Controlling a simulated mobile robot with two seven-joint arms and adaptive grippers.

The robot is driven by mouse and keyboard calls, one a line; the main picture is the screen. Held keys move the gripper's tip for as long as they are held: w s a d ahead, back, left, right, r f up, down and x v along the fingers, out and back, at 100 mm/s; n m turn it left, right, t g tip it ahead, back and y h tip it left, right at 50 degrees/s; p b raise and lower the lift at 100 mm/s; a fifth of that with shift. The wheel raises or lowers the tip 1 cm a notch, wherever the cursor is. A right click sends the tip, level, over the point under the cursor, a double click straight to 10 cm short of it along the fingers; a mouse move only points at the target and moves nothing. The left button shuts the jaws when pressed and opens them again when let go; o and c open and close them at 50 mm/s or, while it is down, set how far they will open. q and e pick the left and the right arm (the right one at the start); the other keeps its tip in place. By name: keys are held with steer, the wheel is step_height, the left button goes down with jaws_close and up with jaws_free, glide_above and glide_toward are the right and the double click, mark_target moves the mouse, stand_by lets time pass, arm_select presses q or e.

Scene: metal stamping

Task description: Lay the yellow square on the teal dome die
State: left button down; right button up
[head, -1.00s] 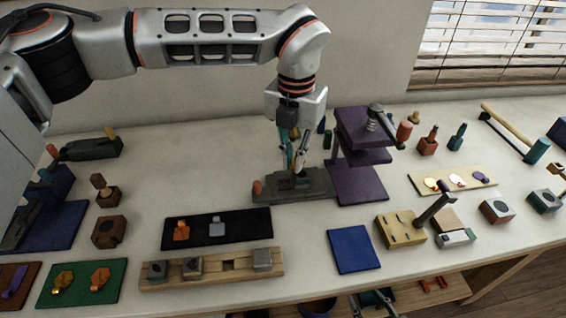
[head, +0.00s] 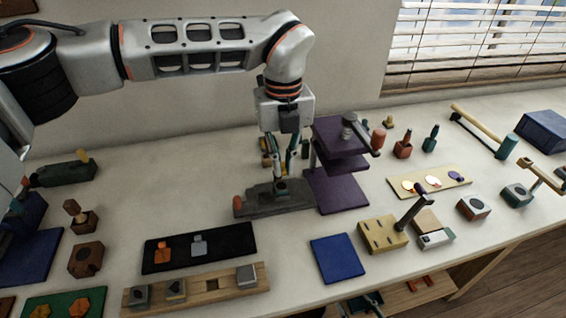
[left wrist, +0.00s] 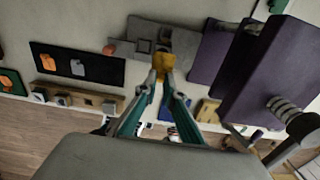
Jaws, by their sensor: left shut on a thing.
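My left gripper (head: 284,176) is over the grey stepped base (head: 250,206), near the middle of the table. In the left wrist view its fingers (left wrist: 161,72) are shut on a small yellow piece (left wrist: 163,60), which shows in front of that base (left wrist: 178,42); its outline is partly hidden. A teal block with a dark round hollow (head: 517,195) stands at the far right; I cannot tell whether it is the dome die. A small teal patch shows on the grey base under the fingers, too small to identify. My right gripper (head: 364,304) is low at the bottom edge, mostly cut off.
A purple press (head: 338,190) stands just right of my left gripper. A black mat (head: 222,248), wooden rail (head: 214,292) and blue mat (head: 336,259) lie in front. A cream strip (head: 396,187) with small blanks lies at the right.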

mark_target(283, 175)
arm_select(q)
steer(key=shift+f+b, duration=1.4)
steer(key=shift+f, duration=1.15)
arm_select(e)
steer(key=f, duration=0.2)
steer(key=s+f, duration=0.1)
steer(key=f, duration=0.1)
steer(key=shift+w+r, duration=0.2)
steer(key=shift+r, duration=0.1)
arm_select(q)
steer(key=shift+f, duration=0.2)
arm_select(e)
steer(key=shift+s+f, duration=0.1)
steer(key=shift+f, duration=0.15)
steer(key=shift+r, duration=0.2)
arm_select(q)
steer(key=shift+f, duration=0.25)
arm_select(e)
steer(key=shift+f, duration=0.1)
arm_select(q)
steer(key=c, duration=2.1)
jaws_free()
arm_select(e)
steer(key=shift+f, duration=0.1)
